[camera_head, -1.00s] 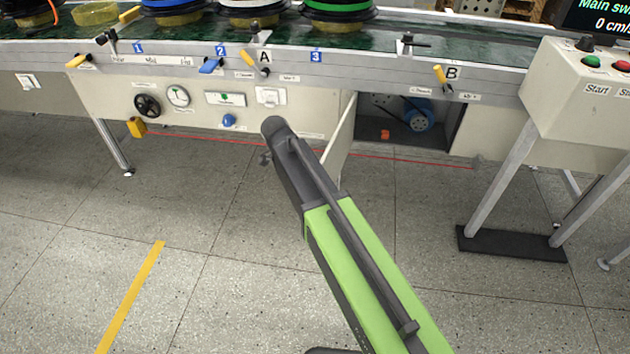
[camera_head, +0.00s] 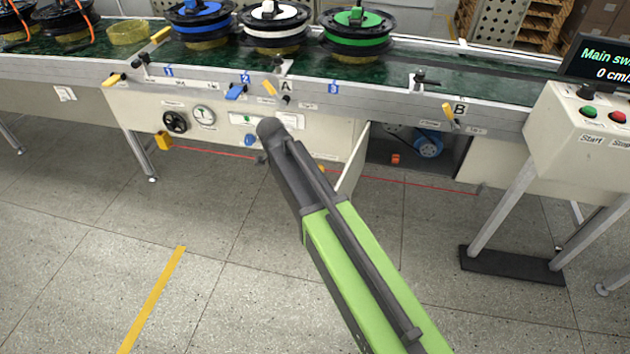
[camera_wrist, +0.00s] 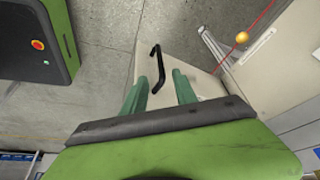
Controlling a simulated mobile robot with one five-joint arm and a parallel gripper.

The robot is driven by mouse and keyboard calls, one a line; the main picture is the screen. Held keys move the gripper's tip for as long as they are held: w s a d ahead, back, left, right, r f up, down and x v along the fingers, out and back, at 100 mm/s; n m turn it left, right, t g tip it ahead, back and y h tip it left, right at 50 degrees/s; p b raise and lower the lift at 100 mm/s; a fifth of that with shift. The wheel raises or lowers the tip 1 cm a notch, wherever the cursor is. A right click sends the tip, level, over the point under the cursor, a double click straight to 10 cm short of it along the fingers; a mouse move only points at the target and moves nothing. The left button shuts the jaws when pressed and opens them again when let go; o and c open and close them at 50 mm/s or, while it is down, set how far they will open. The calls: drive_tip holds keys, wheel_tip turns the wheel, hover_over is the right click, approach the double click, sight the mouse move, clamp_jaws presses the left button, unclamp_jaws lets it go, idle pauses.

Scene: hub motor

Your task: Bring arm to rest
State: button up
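My green and dark arm reaches up and to the left across the middle of the head view, in front of the conveyor bench. My gripper shows in the wrist view (camera_wrist: 159,77), with two green fingers apart and nothing held between them. A black handle (camera_wrist: 157,68) on a pale panel (camera_wrist: 195,62) shows beyond the fingers, with no clear contact. In the head view the fingers cannot be made out.
The conveyor (camera_head: 395,78) carries spools with blue (camera_head: 197,9), white (camera_head: 275,13) and green (camera_head: 357,18) bands. An open cabinet door (camera_head: 353,160) juts out beside a blue motor (camera_head: 428,143). The control box (camera_head: 585,125) stands right. Floor in front is clear.

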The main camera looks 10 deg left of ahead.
drive_tip(key=p+v, duration=0.1)
drive_tip(key=v, duration=0.2)
drive_tip(key=shift+a+r+p, duration=0.1)
drive_tip(key=shift+r+p, duration=0.15)
drive_tip(key=shift+p, duration=0.05)
drive_tip(key=w+d+r+m+g+p, duration=0.15)
drive_tip(key=d+r+p, duration=0.35)
drive_tip(key=d, duration=0.6)
drive_tip(key=w+d+r+m+p, duration=0.1)
drive_tip(key=d+r+m+p, duration=0.1)
drive_tip(key=d+r+p, duration=0.6)
drive_tip(key=s+d+r+n+y+p, duration=0.1)
drive_tip(key=s+d+p, duration=0.1)
drive_tip(key=d, duration=0.5)
drive_tip(key=s+d+r+n+y+p, duration=0.1)
drive_tip(key=s+d+r+n+p, duration=0.15)
drive_tip(key=d, duration=0.35)
drive_tip(key=s+n, duration=0.2)
drive_tip(key=n, duration=0.2)
drive_tip(key=s+n+y, duration=0.1)
drive_tip(key=n, duration=0.3)
drive_tip(key=s+f+n+y, duration=0.1)
drive_tip(key=s+n, duration=0.1)
drive_tip(key=n, duration=0.2)
drive_tip(key=shift+s+d+g, duration=0.1)
drive_tip(key=shift+s+g, duration=0.2)
drive_tip(key=shift+g, duration=0.05)
